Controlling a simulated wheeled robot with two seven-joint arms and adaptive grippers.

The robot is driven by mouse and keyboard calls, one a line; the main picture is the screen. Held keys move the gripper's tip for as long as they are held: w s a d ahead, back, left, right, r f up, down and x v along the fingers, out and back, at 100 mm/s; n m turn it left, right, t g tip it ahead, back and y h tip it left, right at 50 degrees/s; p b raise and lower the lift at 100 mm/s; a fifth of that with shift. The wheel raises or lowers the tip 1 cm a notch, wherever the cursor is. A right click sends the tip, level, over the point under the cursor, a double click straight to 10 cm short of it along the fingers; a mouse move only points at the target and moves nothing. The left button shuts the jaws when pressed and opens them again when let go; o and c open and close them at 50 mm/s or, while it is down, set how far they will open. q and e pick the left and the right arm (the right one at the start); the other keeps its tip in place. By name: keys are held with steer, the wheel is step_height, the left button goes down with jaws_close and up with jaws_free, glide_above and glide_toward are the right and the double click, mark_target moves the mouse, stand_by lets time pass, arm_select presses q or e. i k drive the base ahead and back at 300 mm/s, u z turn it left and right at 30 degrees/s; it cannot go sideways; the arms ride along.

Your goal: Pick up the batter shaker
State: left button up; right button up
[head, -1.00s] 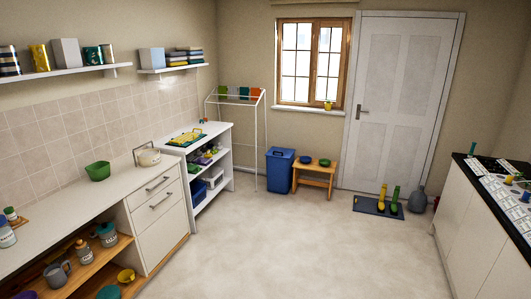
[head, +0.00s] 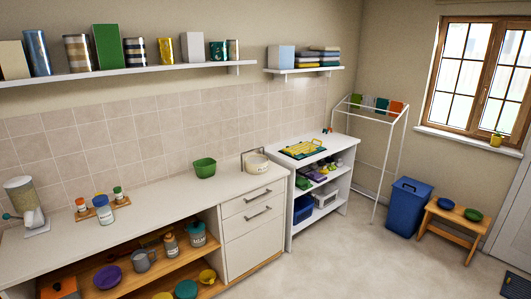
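I cannot tell for sure which item is the batter shaker. A white container with a blue lid and a label (head: 103,209) stands upright on the left part of the white counter. A labelled jar (head: 170,245) and a larger teal-lidded canister (head: 196,235) stand on the wooden shelf under the counter. Neither of my grippers is in view.
A clear jug-like appliance (head: 24,205) stands at the counter's left end. A grey jug (head: 143,260) is on the lower shelf.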

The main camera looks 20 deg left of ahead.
mark_target(105, 214)
steer(key=u, duration=1.05)
steer(key=i, duration=0.9)
steer(key=u, duration=0.95)
